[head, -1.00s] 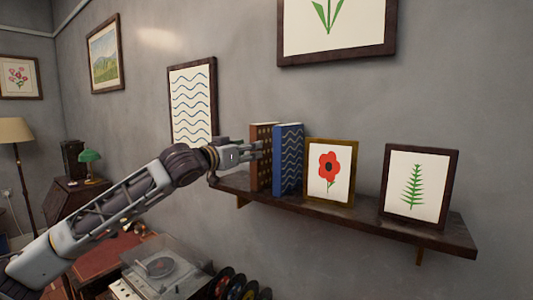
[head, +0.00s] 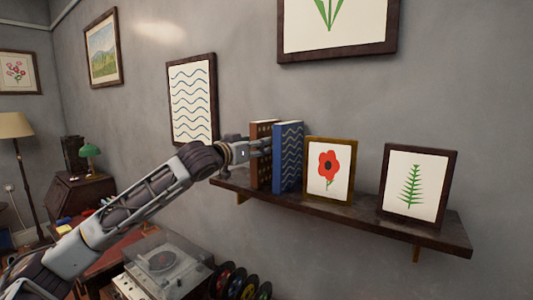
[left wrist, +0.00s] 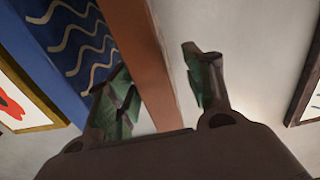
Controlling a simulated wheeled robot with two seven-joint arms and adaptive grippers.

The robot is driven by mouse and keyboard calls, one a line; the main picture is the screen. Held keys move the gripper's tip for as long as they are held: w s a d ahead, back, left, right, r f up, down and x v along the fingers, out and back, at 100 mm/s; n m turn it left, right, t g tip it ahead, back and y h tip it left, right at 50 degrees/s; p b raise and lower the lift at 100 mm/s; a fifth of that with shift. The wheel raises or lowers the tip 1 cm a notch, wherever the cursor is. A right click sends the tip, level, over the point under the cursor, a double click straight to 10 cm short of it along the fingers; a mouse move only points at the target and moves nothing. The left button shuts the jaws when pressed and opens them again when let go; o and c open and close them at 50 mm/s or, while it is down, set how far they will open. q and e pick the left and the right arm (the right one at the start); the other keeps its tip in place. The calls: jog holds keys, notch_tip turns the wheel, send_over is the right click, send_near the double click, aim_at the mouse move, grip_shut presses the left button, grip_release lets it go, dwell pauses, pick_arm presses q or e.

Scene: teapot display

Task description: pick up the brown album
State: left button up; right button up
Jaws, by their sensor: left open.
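The brown album (head: 259,172) stands upright at the left end of the wall shelf (head: 350,218), beside a blue album (head: 289,160) with wavy pale lines. My left gripper (head: 262,146) is at the brown album, in front of its spine. In the left wrist view the brown album (left wrist: 137,42) rises between the two fingers of my left gripper (left wrist: 157,82). The fingers are apart: one lies on the blue album's side, the other over clear wall. I cannot tell whether either touches the album. The blue album (left wrist: 75,35) is at the left there. My right gripper is not in view.
A gold frame with a red flower (head: 329,172) and a dark frame with a fern (head: 417,186) stand farther right on the shelf. A turntable (head: 165,263) and several records (head: 240,284) are below.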

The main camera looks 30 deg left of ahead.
pick_arm(q)
jog(key=shift+w, duration=0.15)
jog(key=w+p, duration=0.1)
jog(key=w, duration=0.1)
jog(key=w+d+p, duration=0.1)
jog(key=w+p, duration=0.1)
jog(key=shift+w, duration=0.4)
dwell(0.5)
grip_shut()
jog(key=shift+r, duration=0.15)
